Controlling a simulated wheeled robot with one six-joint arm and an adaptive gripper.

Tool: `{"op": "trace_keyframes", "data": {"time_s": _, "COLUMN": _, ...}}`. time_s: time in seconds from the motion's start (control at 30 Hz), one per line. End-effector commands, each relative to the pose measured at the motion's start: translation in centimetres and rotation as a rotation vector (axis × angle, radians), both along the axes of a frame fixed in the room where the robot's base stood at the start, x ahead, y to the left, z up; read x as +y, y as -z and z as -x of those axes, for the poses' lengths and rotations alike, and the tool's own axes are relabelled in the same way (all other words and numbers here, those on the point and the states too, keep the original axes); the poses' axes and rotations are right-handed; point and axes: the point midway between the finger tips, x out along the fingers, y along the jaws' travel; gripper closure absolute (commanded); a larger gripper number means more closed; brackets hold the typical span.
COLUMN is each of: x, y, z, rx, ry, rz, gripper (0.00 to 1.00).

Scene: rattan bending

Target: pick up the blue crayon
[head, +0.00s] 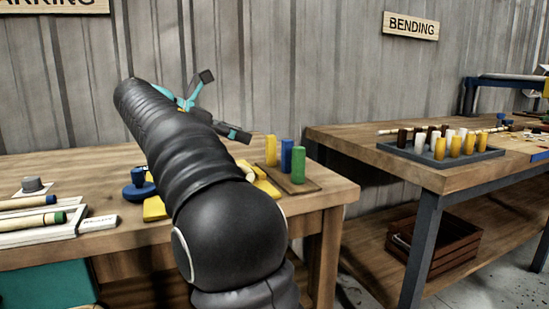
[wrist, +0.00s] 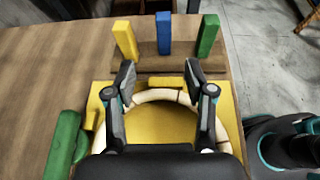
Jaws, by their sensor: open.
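The blue crayon (head: 286,155) stands upright between a yellow crayon (head: 271,150) and a green crayon (head: 298,164) on a small wooden base (head: 302,187) near the right end of the left table. In the wrist view the blue crayon (wrist: 163,33) is at the top middle, with the yellow one to its left and the green one to its right. My gripper (wrist: 160,75) is open and empty. Its fingers point toward the crayon row, with the blue crayon lined up between them but beyond the tips. In the head view my arm hides part of the table.
A yellow board with a pale ring (wrist: 152,97) lies below my gripper. A green block (wrist: 63,145) lies at its left. A blue round-knobbed tool (head: 139,187) and pale rods (head: 30,219) are on the left table. A second table (head: 340,137) stands right, beyond a gap.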

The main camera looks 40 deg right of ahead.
Motion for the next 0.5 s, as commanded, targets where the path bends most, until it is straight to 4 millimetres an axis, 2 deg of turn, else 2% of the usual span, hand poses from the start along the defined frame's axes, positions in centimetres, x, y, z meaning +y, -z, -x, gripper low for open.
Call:
{"op": "trace_keyframes", "data": {"time_s": 0.13, "x": -0.9, "y": 0.0, "z": 0.0, "rx": 0.029, "ry": 0.013, "rz": 0.014, "gripper": 0.46}}
{"op": "trace_keyframes", "data": {"time_s": 0.5, "x": -6.7, "y": 2.4, "z": 1.3, "rx": 0.028, "ry": 0.017, "rz": 0.016, "gripper": 0.46}}
